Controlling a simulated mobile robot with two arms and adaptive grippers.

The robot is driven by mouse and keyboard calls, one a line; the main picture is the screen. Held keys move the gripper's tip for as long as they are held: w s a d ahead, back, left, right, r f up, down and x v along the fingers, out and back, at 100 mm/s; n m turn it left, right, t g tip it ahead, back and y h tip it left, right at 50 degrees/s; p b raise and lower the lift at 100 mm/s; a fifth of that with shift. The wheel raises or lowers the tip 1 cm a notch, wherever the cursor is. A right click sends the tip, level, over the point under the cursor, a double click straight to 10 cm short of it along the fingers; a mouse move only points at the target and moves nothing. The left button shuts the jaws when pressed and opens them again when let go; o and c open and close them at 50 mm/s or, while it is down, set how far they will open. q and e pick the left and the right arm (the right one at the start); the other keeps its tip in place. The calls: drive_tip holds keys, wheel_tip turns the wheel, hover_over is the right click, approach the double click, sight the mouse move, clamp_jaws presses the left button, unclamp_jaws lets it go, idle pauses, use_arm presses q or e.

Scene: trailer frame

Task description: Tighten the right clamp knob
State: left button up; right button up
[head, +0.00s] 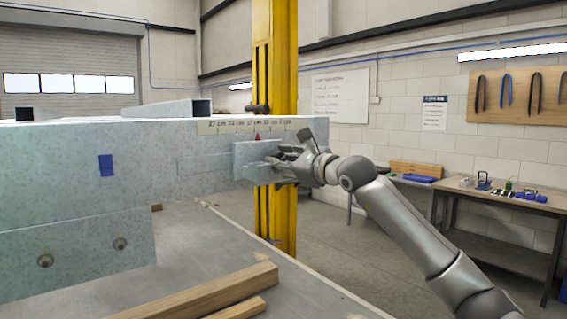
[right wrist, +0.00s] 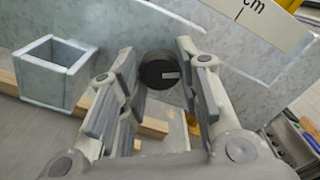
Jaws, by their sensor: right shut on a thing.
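A black round knob (right wrist: 158,70) with a small light mark on its face shows in the right wrist view. My right gripper (right wrist: 160,66) is shut on it, with one finger pad on each side. In the head view my right gripper (head: 283,161) is at a short steel sleeve (head: 246,162) near the right end of the galvanized beam (head: 190,170). The fingers hide the knob there. A red pointer (head: 257,137) stands above the sleeve, below a centimetre scale (head: 225,127). My left gripper is not in view.
A yellow column (head: 276,60) stands just behind the beam end. Wooden bars (head: 225,295) lie on the grey table (head: 185,255) in front. An open square steel tube (right wrist: 55,68) shows in the right wrist view. A workbench (head: 500,195) stands at the right wall.

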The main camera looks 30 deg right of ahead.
drive_tip(key=m+b, duration=0.5)
drive_tip(key=m, duration=0.4)
drive_tip(key=m+b, duration=0.1)
drive_tip(key=m, duration=0.2)
drive_tip(key=shift+m, duration=0.4)
drive_tip(key=m+b, duration=0.1)
drive_tip(key=m, duration=0.2)
drive_tip(key=shift+m, duration=0.3)
drive_tip(key=m, duration=0.3)
drive_tip(key=shift+m+b, duration=0.4)
drive_tip(key=shift+m, duration=1.7)
